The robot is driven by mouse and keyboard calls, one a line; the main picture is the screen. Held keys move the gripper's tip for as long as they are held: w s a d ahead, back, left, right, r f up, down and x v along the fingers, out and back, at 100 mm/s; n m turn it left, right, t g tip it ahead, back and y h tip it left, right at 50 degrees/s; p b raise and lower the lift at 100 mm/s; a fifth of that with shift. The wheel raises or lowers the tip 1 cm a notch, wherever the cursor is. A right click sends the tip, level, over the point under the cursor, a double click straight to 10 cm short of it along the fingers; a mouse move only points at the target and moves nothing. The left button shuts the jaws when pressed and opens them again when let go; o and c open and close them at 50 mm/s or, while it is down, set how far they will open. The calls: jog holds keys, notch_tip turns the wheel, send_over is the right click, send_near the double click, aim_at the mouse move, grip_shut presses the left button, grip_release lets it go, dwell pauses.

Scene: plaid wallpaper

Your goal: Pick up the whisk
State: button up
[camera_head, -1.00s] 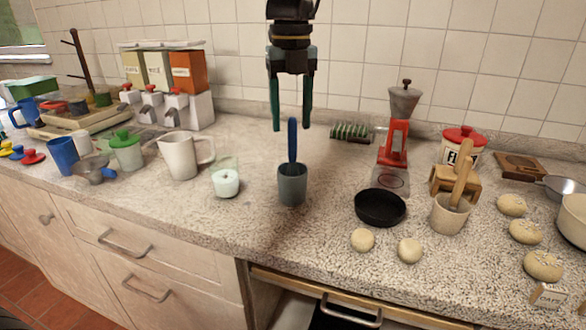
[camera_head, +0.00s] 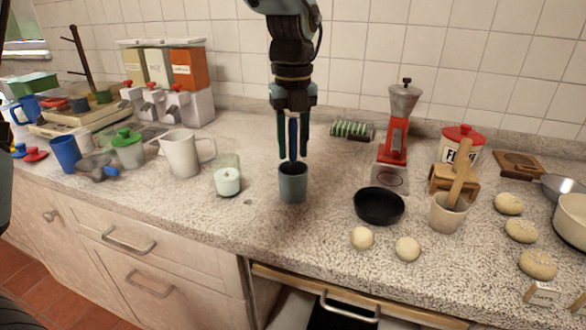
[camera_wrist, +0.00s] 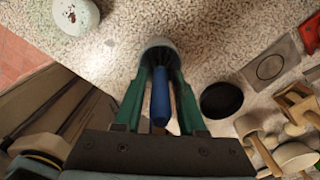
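The whisk's blue handle (camera_head: 293,140) stands upright out of a grey cup (camera_head: 293,185). Its lower end is hidden inside the cup. My gripper (camera_head: 292,151) points straight down over the cup, with one green finger on each side of the handle. In the wrist view the handle (camera_wrist: 160,97) lies between the two spread fingers, with a gap on each side. The fingertips are close to the rim of the cup (camera_wrist: 157,43); I cannot tell if they touch it.
A black pan (camera_head: 379,207), a pestle in a mortar (camera_head: 448,214) and a red grinder (camera_head: 393,140) stand to the right. Pale buns (camera_head: 362,238) lie near the counter's front.

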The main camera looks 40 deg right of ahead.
grip_shut()
dwell(0.4)
